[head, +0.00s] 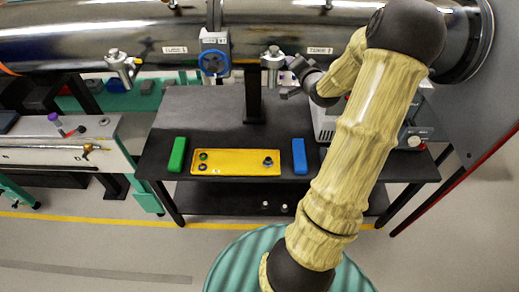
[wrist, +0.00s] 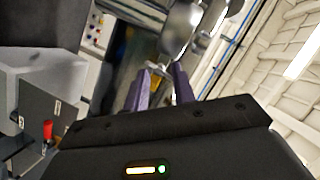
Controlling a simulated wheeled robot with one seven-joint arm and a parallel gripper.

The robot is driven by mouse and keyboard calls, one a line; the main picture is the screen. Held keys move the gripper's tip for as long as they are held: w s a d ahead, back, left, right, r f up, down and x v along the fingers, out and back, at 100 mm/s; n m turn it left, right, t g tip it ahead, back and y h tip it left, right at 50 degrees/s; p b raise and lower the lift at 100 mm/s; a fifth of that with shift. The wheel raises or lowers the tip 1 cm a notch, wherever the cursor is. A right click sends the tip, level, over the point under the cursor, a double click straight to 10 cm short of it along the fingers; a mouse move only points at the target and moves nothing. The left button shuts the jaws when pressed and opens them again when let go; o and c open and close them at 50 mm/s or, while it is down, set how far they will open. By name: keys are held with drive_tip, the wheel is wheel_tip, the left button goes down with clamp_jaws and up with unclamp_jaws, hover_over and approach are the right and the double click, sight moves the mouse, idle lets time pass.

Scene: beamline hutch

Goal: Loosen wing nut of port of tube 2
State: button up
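The metal port of tube 2 (head: 272,60) hangs under the large steel tube, left of the label reading TUBE 2 (head: 320,50). My gripper (head: 284,76) is at its right side, close to it; contact cannot be told. In the wrist view, my two purple fingers (wrist: 160,72) stand apart with a gap between them and nothing visibly held. A shiny rounded metal part (wrist: 180,28), apparently the port, lies just beyond the fingertips. The wing nut is not clearly distinguishable. A similar port of tube 1 (head: 121,66) hangs further left.
A blue-ringed valve (head: 213,62) sits between the tubes. Below is a black table (head: 215,115) with a green block (head: 177,155), a yellow tray (head: 235,170) and a blue block (head: 299,156). A bench (head: 60,145) stands left. A red-edged panel (head: 450,187) is right.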

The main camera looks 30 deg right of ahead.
drive_tip(key=s+a+f+m+t+h+b, duration=0.1)
drive_tip(key=s+a+f+m+t+b, duration=0.15)
drive_tip(key=s+m, duration=0.5)
drive_tip(key=s+a+f+m+t+b, duration=0.1)
drive_tip(key=s+f+m+t, duration=0.2)
drive_tip(key=s+m, duration=0.5)
drive_tip(key=w+a+f+n+g+y+b, duration=0.2)
drive_tip(key=a+f+n+g, duration=0.4)
drive_tip(key=n, duration=0.3)
drive_tip(key=w+a+f+n+g+y+b, duration=0.2)
drive_tip(key=a+f+n+g, duration=0.4)
drive_tip(key=a+f+n, duration=0.3)
drive_tip(key=shift+w+a+f+y+b, duration=0.3)
drive_tip(key=shift+y+b, duration=0.1)
drive_tip(key=shift+y, duration=0.1)
idle(0.6)
drive_tip(key=shift+d, duration=0.1)
